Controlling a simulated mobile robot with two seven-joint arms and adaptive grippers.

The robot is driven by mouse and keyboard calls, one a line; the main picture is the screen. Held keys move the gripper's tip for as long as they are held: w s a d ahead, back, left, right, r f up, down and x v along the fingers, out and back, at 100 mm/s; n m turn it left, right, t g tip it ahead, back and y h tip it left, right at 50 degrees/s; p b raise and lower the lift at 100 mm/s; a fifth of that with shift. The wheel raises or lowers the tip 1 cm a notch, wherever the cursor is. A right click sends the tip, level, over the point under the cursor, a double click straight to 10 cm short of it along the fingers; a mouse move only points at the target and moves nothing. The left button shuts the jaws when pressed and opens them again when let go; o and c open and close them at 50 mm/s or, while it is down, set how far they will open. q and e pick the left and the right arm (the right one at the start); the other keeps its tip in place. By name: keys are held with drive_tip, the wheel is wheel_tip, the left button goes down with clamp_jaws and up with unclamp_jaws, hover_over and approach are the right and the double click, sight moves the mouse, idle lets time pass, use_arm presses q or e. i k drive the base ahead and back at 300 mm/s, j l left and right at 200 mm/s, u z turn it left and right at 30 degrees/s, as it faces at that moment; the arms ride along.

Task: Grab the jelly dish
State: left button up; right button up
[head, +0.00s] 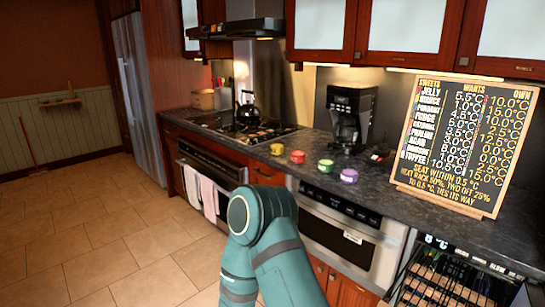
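Several small coloured dishes stand in a row along the front of the dark counter: a yellow one (277,149), a red one (298,157), a green one (326,166) and a purple one (349,176). I cannot read any label on them, so I cannot tell which is the jelly dish. A black board (462,140) on the counter lists sweets with temperatures, with jelly in the top row. A teal link of my own arm rises at the bottom centre, in front of the cabinets. Neither gripper shows.
A microwave drawer (350,235) is shut below the counter. A coffee maker (349,118) stands behind the dishes. A stove with a black kettle (248,108) is to the left. A rack-filled cooler (450,285) is at lower right.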

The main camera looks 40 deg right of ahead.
sight(297, 156)
drive_tip(key=i+z, duration=0.65)
drive_tip(key=z, duration=0.15)
drive_tip(key=i+j+z, duration=0.1)
drive_tip(key=i+z, duration=0.3)
drive_tip(key=i+j+z, duration=0.1)
drive_tip(key=i+z, duration=0.2)
drive_tip(key=z, duration=0.2)
drive_tip(key=i+j+z, duration=0.2)
drive_tip(key=z, duration=0.25)
drive_tip(key=i+j+z, duration=0.3)
drive_tip(key=z, duration=0.2)
drive_tip(key=i+j+z, duration=0.15)
drive_tip(key=j+z, duration=0.3)
drive_tip(key=i+j+z, duration=0.15)
drive_tip(key=j+z, duration=0.2)
drive_tip(key=z, duration=0.15)
drive_tip(key=j+z, duration=0.45)
